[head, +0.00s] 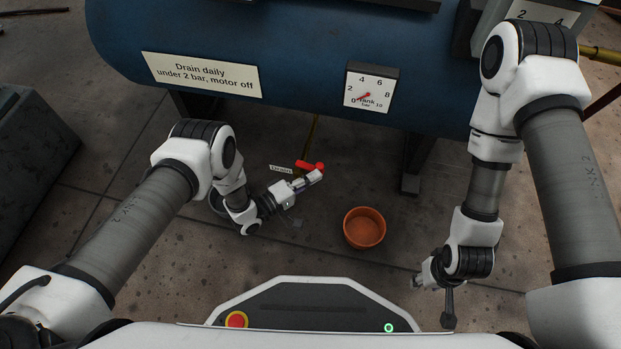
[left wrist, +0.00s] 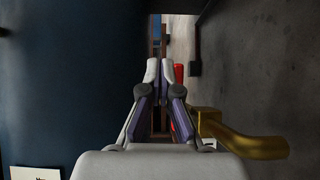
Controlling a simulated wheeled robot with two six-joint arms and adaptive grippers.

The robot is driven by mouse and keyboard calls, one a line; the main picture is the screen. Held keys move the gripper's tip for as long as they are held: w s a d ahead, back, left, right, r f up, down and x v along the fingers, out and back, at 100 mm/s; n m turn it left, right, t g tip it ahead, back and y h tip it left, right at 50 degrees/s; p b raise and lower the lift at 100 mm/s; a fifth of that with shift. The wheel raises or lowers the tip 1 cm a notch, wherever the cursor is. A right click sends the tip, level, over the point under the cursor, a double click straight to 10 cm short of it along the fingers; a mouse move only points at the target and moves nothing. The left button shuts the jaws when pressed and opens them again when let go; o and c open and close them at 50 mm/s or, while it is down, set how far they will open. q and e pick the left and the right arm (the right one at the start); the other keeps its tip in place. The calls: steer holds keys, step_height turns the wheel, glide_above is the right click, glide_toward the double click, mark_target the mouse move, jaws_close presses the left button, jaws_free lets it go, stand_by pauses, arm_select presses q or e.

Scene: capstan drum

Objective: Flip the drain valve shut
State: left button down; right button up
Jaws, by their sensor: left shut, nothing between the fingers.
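The drain valve's red handle (head: 310,166) shows under the blue tank, beside a small tag reading "Drain". My left gripper (head: 315,177) is shut and empty, close beside the handle on its near side. In the left wrist view the closed fingers (left wrist: 160,72) point ahead, and the red handle (left wrist: 179,74) is just right of them, partly hidden behind the right finger. Whether they touch, I cannot tell. The brass valve pipe (left wrist: 245,143) curves off to the right. My right gripper (head: 428,278) hangs low at the right, away from the valve; its fingers are too small to read.
The blue tank (head: 290,60) spans the back, with a gauge (head: 370,88) whose needle is near 0 and a "Drain daily" sign (head: 200,74). An orange pot (head: 364,228) stands on the floor right of my left gripper. A dark box (head: 30,160) is at far left.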

arm_select(q)
steer(key=shift+w+d, duration=0.35)
steer(key=shift+d, duration=0.15)
arm_select(e)
steer(key=shift+d+f, duration=0.1)
steer(key=shift+f, duration=0.15)
